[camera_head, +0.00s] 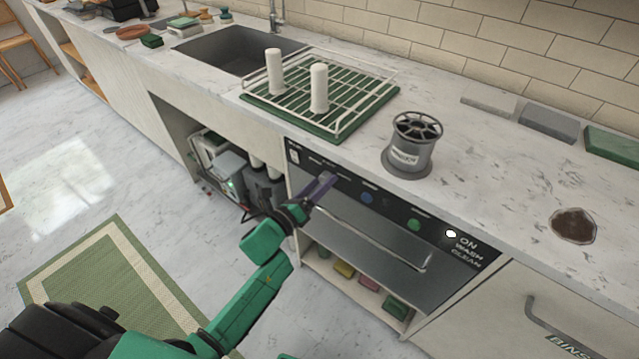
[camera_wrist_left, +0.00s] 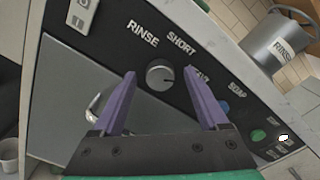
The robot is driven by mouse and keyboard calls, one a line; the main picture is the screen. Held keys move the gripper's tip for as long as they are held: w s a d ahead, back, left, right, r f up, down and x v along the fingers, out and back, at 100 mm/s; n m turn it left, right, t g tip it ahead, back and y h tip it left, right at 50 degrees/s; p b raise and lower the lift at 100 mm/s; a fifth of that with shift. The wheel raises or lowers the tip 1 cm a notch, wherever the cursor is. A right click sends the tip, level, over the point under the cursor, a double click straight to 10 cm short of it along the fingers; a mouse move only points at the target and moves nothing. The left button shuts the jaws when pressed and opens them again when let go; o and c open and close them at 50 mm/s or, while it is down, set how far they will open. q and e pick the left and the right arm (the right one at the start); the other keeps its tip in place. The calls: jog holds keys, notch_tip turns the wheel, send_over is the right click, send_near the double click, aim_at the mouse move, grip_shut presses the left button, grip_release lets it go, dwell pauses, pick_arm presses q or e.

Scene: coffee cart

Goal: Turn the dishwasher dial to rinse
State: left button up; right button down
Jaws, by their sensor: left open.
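The dishwasher (camera_head: 385,245) is under the counter, with a black control panel (camera_head: 440,228) along its top edge. In the left wrist view the round grey dial (camera_wrist_left: 160,74) sits on that panel, below the printed words RINSE (camera_wrist_left: 142,33) and SHORT (camera_wrist_left: 181,43). A third label is partly hidden by a finger. I cannot tell clearly where the dial points. My left gripper (camera_head: 325,182) is open at the panel; in the left wrist view its purple fingers (camera_wrist_left: 159,76) lie either side of the dial, apart from it. The head view does not show the dial clearly. My right gripper is out of view.
A white rocker switch (camera_wrist_left: 83,14) is left of the dial; a blue button (camera_head: 366,197) and a green button (camera_head: 414,225) are to its right. The dishwasher handle (camera_head: 425,262) juts out below. A grey RINSER canister (camera_head: 408,150) and dish rack (camera_head: 375,85) stand on the counter above.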

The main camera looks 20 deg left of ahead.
pick_arm(q)
grip_shut()
jog(key=shift+n, duration=0.4)
jog(key=n+p, duration=0.1)
jog(key=n, duration=0.4)
jog(key=n+p, duration=0.1)
jog(key=n, duration=0.4)
jog(key=shift+n, duration=0.4)
jog(key=n+p, duration=0.2)
jog(key=n, duration=0.4)
jog(key=n+p, duration=0.1)
jog(key=n, duration=0.2)
jog(key=shift+f+n+p, duration=0.1)
jog(key=shift+n+p, duration=0.2)
jog(key=shift+n, duration=1.3)
jog(key=shift+s+f+p, duration=0.1)
jog(key=shift+p, duration=0.2)
